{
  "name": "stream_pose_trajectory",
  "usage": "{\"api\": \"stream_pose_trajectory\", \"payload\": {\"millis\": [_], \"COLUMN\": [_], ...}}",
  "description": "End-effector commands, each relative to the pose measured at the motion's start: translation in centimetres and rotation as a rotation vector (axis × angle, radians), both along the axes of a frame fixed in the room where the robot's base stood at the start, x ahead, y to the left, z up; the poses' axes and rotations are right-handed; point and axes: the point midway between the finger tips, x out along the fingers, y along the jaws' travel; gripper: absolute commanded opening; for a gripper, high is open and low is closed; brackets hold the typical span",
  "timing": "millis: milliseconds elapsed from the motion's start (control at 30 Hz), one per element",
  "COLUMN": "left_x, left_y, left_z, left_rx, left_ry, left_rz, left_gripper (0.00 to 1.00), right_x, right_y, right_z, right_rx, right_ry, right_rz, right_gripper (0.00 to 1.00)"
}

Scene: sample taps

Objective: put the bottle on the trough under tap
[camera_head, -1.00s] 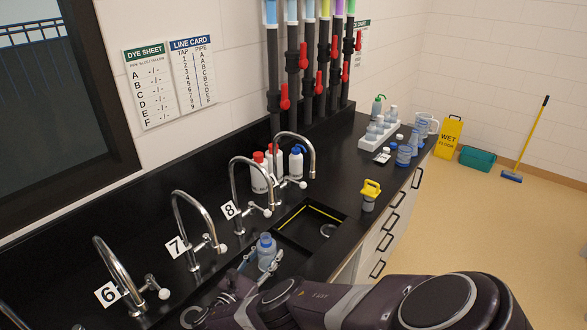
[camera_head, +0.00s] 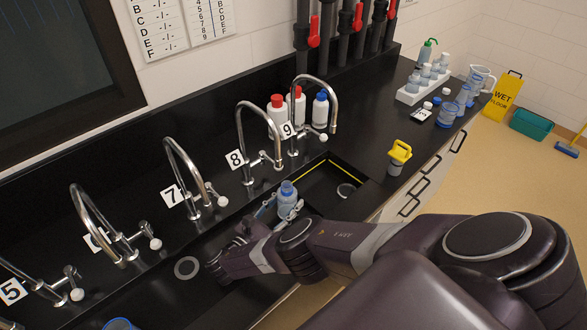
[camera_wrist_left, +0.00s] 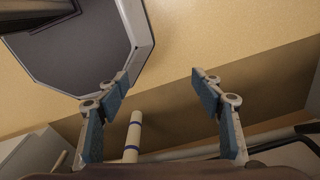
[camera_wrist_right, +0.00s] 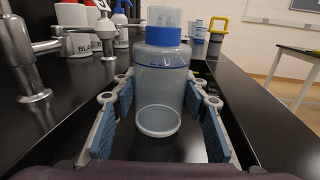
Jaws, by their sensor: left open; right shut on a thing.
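A translucent blue-grey bottle (camera_head: 287,203) with a clear blue cap is upright in my right gripper (camera_head: 283,213), near the taps numbered 8 and 9. In the right wrist view the bottle (camera_wrist_right: 160,80) stands between the two blue-padded fingers (camera_wrist_right: 160,115). The trough (camera_head: 150,300) is a dark channel in front of the taps, with a round drain; my right arm covers part of it. I cannot tell whether the bottle touches any surface. My left gripper (camera_wrist_left: 160,85) shows only in the left wrist view, open and empty above the floor.
Curved metal taps stand along the counter, including tap 8 (camera_head: 262,135) and tap 9 (camera_head: 315,100). A yellow-lined basin (camera_head: 325,165) lies beside the bottle. White bottles (camera_head: 278,118), a yellow-topped container (camera_head: 398,158) and a bottle rack (camera_head: 422,88) stand on the counter.

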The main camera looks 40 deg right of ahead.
Motion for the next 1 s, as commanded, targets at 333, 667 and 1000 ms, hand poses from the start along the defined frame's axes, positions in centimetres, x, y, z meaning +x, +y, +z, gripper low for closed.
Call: {"api": "stream_pose_trajectory", "payload": {"millis": [333, 667, 1000], "left_x": [2.2, 0.9, 1.0], "left_y": [-4.0, -0.8, -2.2], "left_z": [-0.1, -0.2, -1.3], "left_rx": [-0.048, -0.01, -0.025], "left_ry": [-0.034, -0.013, -0.015], "left_rz": [0.006, 0.002, 0.007], "left_gripper": [0.61, 0.61, 0.61], "right_x": [-0.3, -0.3, -1.4], "right_y": [0.5, 0.4, 5.0], "right_z": [-0.5, -0.4, -0.7], "right_rx": [0.003, 0.0, 0.003], "right_ry": [0.003, 0.001, 0.001], "right_rz": [-0.001, -0.001, 0.001], "right_gripper": [0.52, 0.58, 0.58]}}
